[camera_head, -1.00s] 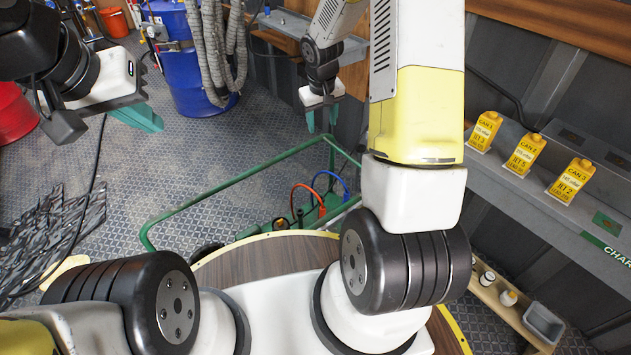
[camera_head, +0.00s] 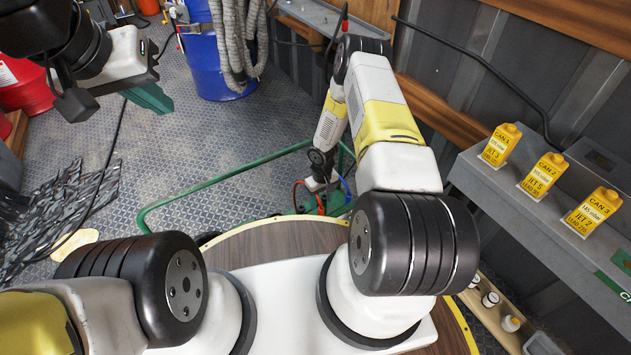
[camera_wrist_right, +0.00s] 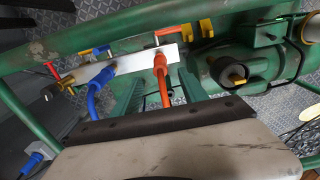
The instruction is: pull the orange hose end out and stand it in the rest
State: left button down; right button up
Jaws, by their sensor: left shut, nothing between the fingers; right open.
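The orange hose (camera_wrist_right: 163,80) shows in the right wrist view, its end fitted at a silver plate (camera_wrist_right: 130,62) on a green frame. A blue hose (camera_wrist_right: 98,90) runs to the same plate on its left. My right gripper (camera_wrist_right: 160,86) is open, one green finger on each side of the orange hose; I cannot tell whether they touch it. In the head view my right gripper (camera_head: 318,190) is low by the frame, its fingers mostly hidden. My left gripper (camera_head: 150,97) is shut and empty at the upper left. I cannot make out the rest for certain.
Green tube rails (camera_head: 225,178) surround the hose area. A green motor-like unit (camera_wrist_right: 245,65) is right of the hoses. A grey bench with yellow cans (camera_head: 540,176) stands at the right. A blue drum (camera_head: 212,62) stands behind.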

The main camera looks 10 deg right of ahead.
aim_at(321, 208)
jog(key=shift+f, duration=0.2)
jog(key=shift+f, duration=4.4)
grip_shut()
jog(key=shift+r, duration=0.1)
jog(key=shift+r, duration=2.9)
